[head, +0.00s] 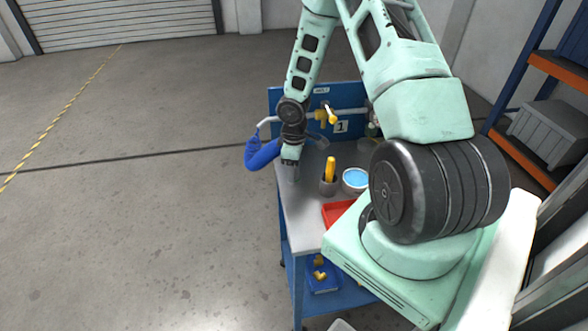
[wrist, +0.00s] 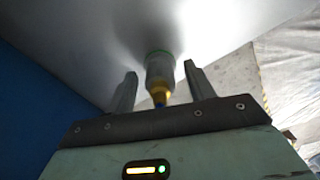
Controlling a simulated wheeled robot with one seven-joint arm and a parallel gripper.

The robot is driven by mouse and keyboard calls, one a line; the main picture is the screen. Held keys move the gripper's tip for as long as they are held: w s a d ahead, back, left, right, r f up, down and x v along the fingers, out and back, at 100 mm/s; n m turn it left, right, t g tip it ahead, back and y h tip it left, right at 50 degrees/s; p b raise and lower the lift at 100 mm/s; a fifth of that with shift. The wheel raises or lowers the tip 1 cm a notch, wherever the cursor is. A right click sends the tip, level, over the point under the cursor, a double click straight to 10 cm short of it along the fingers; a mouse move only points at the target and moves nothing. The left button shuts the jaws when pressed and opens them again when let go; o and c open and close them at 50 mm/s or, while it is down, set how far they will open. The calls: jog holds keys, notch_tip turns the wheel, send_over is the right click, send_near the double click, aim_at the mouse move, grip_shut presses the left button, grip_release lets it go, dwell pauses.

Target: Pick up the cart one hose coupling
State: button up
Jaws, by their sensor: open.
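The hose coupling (wrist: 160,72) shows in the wrist view as a grey cylinder with a green ring at its far end, a brass-yellow part and a blue tip nearer me. My gripper (wrist: 161,80) is open, with one finger on each side of the coupling and a visible gap to both. In the head view my gripper (head: 290,163) points down over the left part of cart one's grey top (head: 302,215). There the coupling is mostly hidden by the gripper, and I cannot make it out clearly.
A blue panel (head: 277,97) marked 1 carries a pipe and yellow-handled valve (head: 322,116). A blue coiled hose (head: 262,154) hangs left of my gripper. A cup with a yellow tool (head: 330,170), a bowl (head: 355,180) and a red tray (head: 336,213) stand to the right.

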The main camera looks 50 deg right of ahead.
jog(key=c, duration=1)
